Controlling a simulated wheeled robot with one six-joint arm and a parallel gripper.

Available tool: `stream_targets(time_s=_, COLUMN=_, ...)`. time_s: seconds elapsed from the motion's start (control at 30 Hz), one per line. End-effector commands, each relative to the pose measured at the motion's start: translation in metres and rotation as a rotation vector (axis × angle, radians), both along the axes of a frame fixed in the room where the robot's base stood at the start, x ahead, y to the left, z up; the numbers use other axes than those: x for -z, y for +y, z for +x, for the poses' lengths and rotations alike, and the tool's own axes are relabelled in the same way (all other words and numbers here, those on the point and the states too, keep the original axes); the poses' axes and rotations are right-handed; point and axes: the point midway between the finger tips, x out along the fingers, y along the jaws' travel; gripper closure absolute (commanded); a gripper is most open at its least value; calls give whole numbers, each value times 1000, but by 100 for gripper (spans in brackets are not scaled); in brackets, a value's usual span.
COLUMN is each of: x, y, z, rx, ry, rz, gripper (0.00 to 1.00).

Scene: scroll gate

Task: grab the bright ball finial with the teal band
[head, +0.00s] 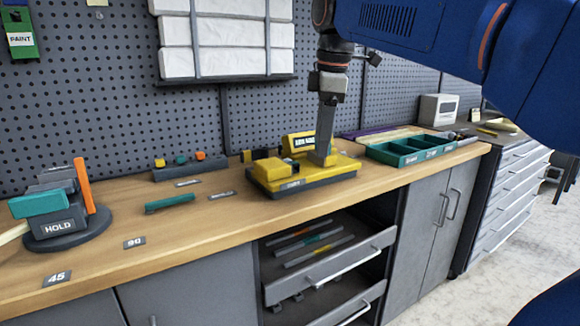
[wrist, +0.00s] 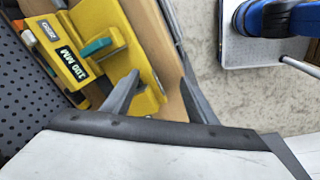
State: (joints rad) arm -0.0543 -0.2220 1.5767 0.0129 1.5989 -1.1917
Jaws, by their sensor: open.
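I cannot make out a ball finial with a teal band in either view. A yellow fixture (head: 335,167) on a dark base stands on the wooden bench in the head view, and its yellow body (wrist: 95,20) fills the upper left of the wrist view. A teal piece (wrist: 97,47) shows on it there. My gripper (head: 320,160) reaches down from above and hides part of the fixture in the head view.
A grey clamp block marked HOLD (head: 58,212), with teal and orange parts, stands at the left. A teal bar (head: 170,202) lies on the bench. A green tray (head: 410,150) is right of the fixture. Open drawers (head: 330,262) jut out below. The pegboard (head: 110,90) rises behind.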

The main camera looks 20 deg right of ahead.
Motion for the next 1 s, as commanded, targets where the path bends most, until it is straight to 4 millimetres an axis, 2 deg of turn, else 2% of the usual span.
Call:
stream_targets(time_s=0.03, x=-13, y=3, z=15, rx=-66, ry=10, rz=-11, gripper=47)
stream_targets(time_s=0.1, x=-29, y=6, z=31, rx=-168, ry=27, rz=-27, gripper=47)
stream_targets(time_s=0.3, x=-68, y=15, z=69, rx=-440, ry=68, rz=-63, gripper=47)
stream_targets(time_s=0.53, x=-89, y=20, z=90, rx=-626, ry=92, rz=-81, gripper=47)
stream_targets(time_s=0.63, x=-90, y=21, z=93, rx=-652, ry=98, rz=-82, gripper=47)
stream_targets(time_s=0.73, x=-82, y=21, z=93, rx=-658, ry=99, rz=-83, gripper=47)
stream_targets(time_s=1.0, x=-36, y=22, z=96, rx=-657, ry=101, rz=-82, gripper=47)
